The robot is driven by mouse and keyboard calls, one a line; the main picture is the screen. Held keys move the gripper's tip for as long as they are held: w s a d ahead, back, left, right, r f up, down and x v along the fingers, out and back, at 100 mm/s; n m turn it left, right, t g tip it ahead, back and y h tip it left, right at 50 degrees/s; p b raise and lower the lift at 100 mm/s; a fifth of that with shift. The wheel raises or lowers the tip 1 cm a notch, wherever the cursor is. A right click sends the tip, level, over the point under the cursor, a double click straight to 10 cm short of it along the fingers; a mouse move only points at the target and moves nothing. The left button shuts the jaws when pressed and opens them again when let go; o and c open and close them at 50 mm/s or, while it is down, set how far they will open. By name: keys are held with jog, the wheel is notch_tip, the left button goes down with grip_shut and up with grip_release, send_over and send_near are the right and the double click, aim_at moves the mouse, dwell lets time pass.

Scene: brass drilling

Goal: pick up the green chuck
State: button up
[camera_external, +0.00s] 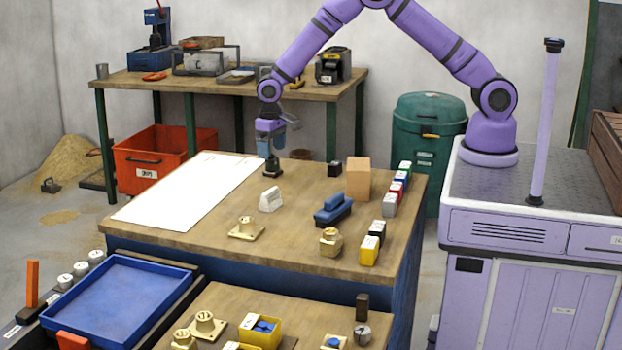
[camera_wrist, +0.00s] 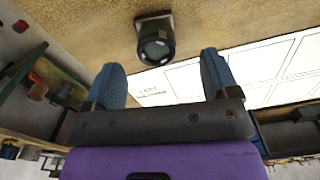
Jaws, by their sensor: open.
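The green chuck (camera_wrist: 155,42) is a dark green, short cylinder on a square base, standing on the bench in the wrist view. It lies just beyond my fingertips, roughly centred between them. My gripper (camera_wrist: 160,66) has two blue fingers spread apart, with nothing held between them. In the external view my gripper (camera_external: 271,148) points down over the back part of the wooden bench. A small dark shape right under it seems to be the chuck (camera_external: 272,170); the fingertips partly hide it, and I cannot tell whether they touch.
A white sheet (camera_external: 190,187) lies left of my gripper. A black block (camera_external: 334,169) and a tan block (camera_external: 358,180) stand to its right. A white wedge-shaped piece (camera_external: 270,200) and a blue piece (camera_external: 333,211) stand nearer the front. Coloured blocks line the right edge.

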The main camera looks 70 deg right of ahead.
aim_at(272, 165)
jog(key=shift+d+f, duration=0.15)
jog(key=shift+f, duration=1.4)
jog(key=shift+d+f, duration=0.1)
jog(key=shift+f, duration=1.45)
jog(key=shift+c, duration=0.2)
